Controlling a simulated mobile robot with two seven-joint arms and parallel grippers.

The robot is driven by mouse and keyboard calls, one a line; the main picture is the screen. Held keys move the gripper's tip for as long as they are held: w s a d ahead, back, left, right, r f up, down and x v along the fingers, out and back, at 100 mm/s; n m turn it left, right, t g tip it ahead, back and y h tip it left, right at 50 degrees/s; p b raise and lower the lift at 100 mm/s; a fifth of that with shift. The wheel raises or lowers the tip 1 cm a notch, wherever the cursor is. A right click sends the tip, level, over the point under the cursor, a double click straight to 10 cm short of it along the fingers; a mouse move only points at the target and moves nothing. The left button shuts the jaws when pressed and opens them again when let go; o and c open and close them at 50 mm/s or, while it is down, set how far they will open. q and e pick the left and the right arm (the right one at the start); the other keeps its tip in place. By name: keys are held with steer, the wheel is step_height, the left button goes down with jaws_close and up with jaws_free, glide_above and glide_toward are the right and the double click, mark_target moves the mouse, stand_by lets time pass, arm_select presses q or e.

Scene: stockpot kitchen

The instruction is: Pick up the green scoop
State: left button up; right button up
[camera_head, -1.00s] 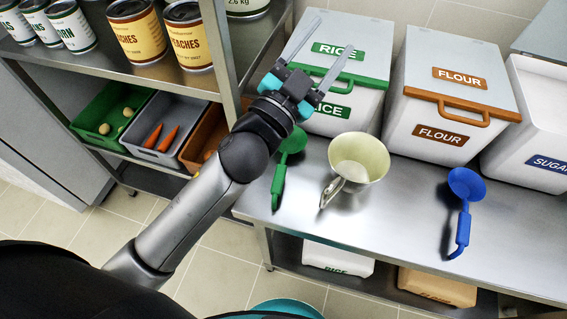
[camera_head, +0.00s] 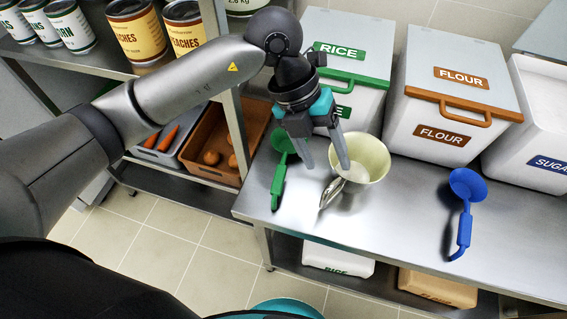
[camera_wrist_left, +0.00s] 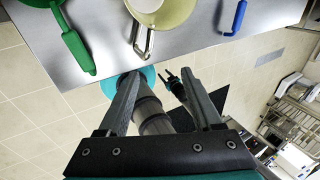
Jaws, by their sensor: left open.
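The green scoop (camera_head: 278,182) lies on the steel counter near its left end, its handle toward the front edge. Its bowl is partly hidden behind my gripper in the head view. The scoop's handle also shows at the upper left of the left wrist view (camera_wrist_left: 78,50). My left gripper (camera_head: 327,166) is open and empty, fingers pointing down, above the counter between the green scoop and the cream jug. In the left wrist view its fingers (camera_wrist_left: 160,104) are spread with nothing between them. My right gripper cannot be made out clearly in the head view.
The cream jug (camera_head: 368,160) stands just right of my left gripper. A blue scoop (camera_head: 465,215) lies further right on the counter (camera_head: 410,225). Rice (camera_head: 375,70), flour (camera_head: 455,90) and sugar (camera_head: 545,120) bins line the back. A shelf post (camera_head: 233,125) stands at left.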

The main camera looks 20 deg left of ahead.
arm_select(q)
steer(key=w+a+n+t+y, duration=0.1)
steer(key=w+a+n+y, duration=0.15)
steer(key=a+y, duration=0.45)
steer(key=h+b, duration=0.2)
glide_above(280, 171)
steer(key=shift+m, duration=0.45)
steer(key=f, duration=0.9)
steer(key=shift+s+a, duration=0.2)
steer(key=shift+s, duration=0.05)
steer(key=shift+d+f, duration=0.1)
steer(key=shift+f, duration=0.8)
steer(key=f, duration=0.2)
steer(key=f+b, duration=0.1)
steer(key=shift+w+d+f, duration=0.15)
steer(key=shift+w+f, duration=0.05)
steer(key=shift+f, duration=0.15)
steer(key=shift+f+b, duration=0.3)
steer(key=shift+f, duration=0.05)
arm_select(e)
steer(key=shift+t, duration=0.3)
steer(key=w+d+f, duration=0.2)
steer(key=w+f, duration=0.1)
steer(key=shift+f, duration=0.15)
arm_select(q)
jaws_close()
arm_select(e)
steer(key=shift+s, duration=0.2)
